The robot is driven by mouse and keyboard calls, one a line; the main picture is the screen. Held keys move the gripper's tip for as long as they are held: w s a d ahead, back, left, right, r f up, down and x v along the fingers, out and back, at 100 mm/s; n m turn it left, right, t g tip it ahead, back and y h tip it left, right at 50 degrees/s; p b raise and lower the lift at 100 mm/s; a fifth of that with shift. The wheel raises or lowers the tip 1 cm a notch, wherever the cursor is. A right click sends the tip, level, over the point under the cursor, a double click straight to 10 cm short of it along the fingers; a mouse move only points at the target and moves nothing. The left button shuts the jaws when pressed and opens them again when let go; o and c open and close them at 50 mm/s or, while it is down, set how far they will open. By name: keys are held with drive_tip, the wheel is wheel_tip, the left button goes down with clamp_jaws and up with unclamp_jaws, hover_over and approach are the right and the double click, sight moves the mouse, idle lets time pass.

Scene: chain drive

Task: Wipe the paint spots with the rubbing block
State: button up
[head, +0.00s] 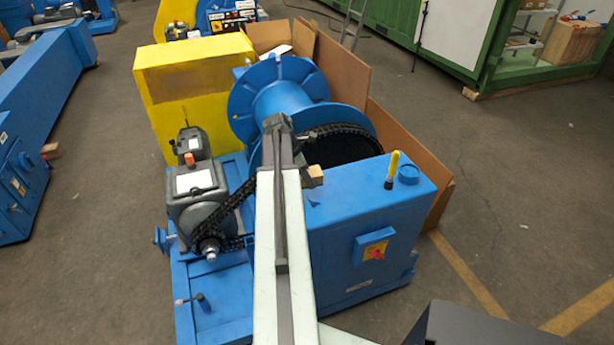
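A small tan block (316,174), which looks like the rubbing block, shows just right of my arm at the back left part of the blue cabinet's top (365,188). My arm hides its left side, and I cannot tell whether it rests on the cabinet or is held. My arm rises from the bottom middle of the head view, across the machine. My gripper is hidden behind it. I see a tiny dark mark (313,203) on the cabinet top near the arm, too small to tell if it is a paint spot. No other spots are clear.
A yellow-handled upright tool (392,170) and a round blue cap (408,173) stand on the cabinet's right part. Behind are a black chain (335,130), a blue drum (285,95) and cardboard sheets (410,150). A grey motor (195,195) stands left. Floor is free at right.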

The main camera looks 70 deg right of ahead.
wheel_tip(320, 180, up, 3)
drive_tip(key=p, duration=0.3)
drive_tip(key=shift+f, duration=0.1)
drive_tip(key=shift+s, duration=0.1)
